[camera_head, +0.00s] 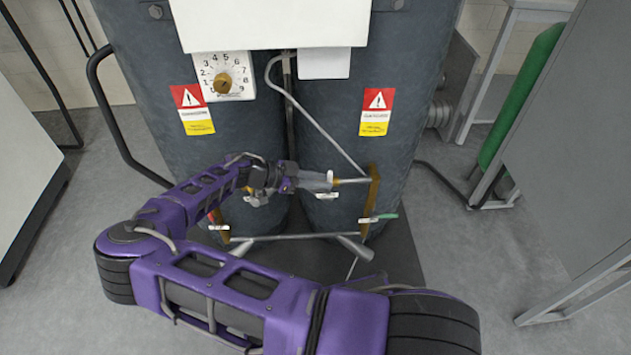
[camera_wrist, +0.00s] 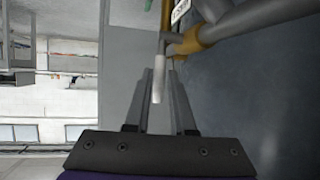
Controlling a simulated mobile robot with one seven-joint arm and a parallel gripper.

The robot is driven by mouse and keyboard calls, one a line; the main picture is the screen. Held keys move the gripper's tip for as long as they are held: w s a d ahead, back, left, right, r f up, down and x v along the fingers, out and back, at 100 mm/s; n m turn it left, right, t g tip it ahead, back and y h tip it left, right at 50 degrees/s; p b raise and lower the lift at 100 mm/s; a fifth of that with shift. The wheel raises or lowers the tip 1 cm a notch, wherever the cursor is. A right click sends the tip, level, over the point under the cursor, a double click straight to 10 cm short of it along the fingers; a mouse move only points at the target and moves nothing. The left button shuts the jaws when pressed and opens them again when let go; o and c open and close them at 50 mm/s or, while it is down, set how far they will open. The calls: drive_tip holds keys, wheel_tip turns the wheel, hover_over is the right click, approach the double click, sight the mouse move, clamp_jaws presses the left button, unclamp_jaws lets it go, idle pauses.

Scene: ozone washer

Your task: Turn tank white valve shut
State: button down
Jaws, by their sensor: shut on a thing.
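The white valve handle (camera_wrist: 157,82) shows in the wrist view as a short pale lever, lying between the two fingers of my gripper (camera_wrist: 159,75). My gripper is shut on it. In the head view my gripper (camera_head: 318,180) is in front of the right tank (camera_head: 345,120), beside the grey pipe (camera_head: 352,181) that joins a brass upright (camera_head: 374,190). The handle cannot be told apart from the fingers there. In the wrist view the brass fitting (camera_wrist: 188,42) is just beyond the handle.
A green handle (camera_head: 386,216) is low on the right tank, and a red one (camera_head: 212,217) low at left. A dial (camera_head: 223,77) is on the left tank. A horizontal pipe (camera_head: 290,237) runs below my gripper.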

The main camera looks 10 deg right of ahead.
drive_tip(key=shift+a, duration=0.1)
idle(0.3)
drive_tip(key=c, duration=1)
unclamp_jaws()
drive_tip(key=shift+f, duration=0.1)
drive_tip(key=shift+c, duration=0.2)
drive_tip(key=shift+a, duration=0.1)
drive_tip(key=v, duration=1.7)
drive_tip(key=shift+a+f, duration=0.2)
drive_tip(key=shift+a, duration=0.1)
